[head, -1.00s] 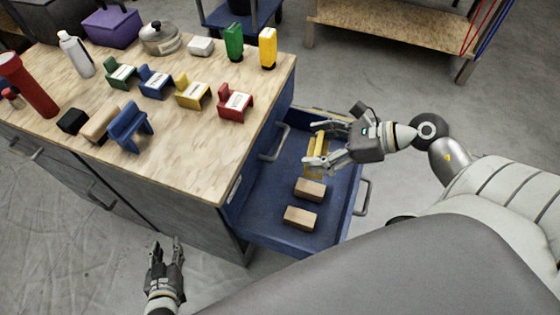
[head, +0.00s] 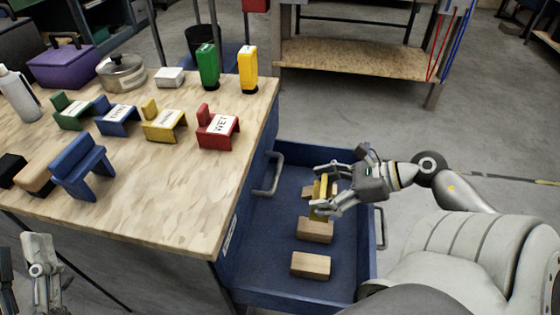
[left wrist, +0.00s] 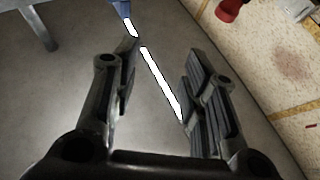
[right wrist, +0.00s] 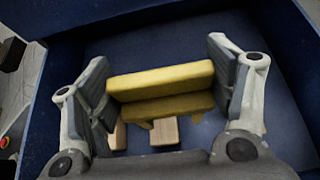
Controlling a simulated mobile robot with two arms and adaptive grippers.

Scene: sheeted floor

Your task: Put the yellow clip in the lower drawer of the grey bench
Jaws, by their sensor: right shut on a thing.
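The yellow clip (right wrist: 160,82) is between the two fingers of my right gripper (right wrist: 168,85), which is shut on it. In the head view my right gripper (head: 325,195) holds the clip (head: 322,188) over the inside of the open blue drawer (head: 262,262). Whether the clip touches the drawer floor or the blocks, I cannot tell. This drawer is below a shut one on the side of the grey bench (head: 150,262). My left gripper (left wrist: 158,85) is open and empty; in the head view it shows at the lower left (head: 30,265).
Wooden blocks (head: 315,230) (head: 311,264) lie in the drawer, with another partly behind the clip. The bench top holds labelled green, blue, yellow (head: 163,122) and red (head: 217,128) holders, an unlabelled blue one (head: 78,165), a pot and bottles. Drawer floor left of the blocks is clear.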

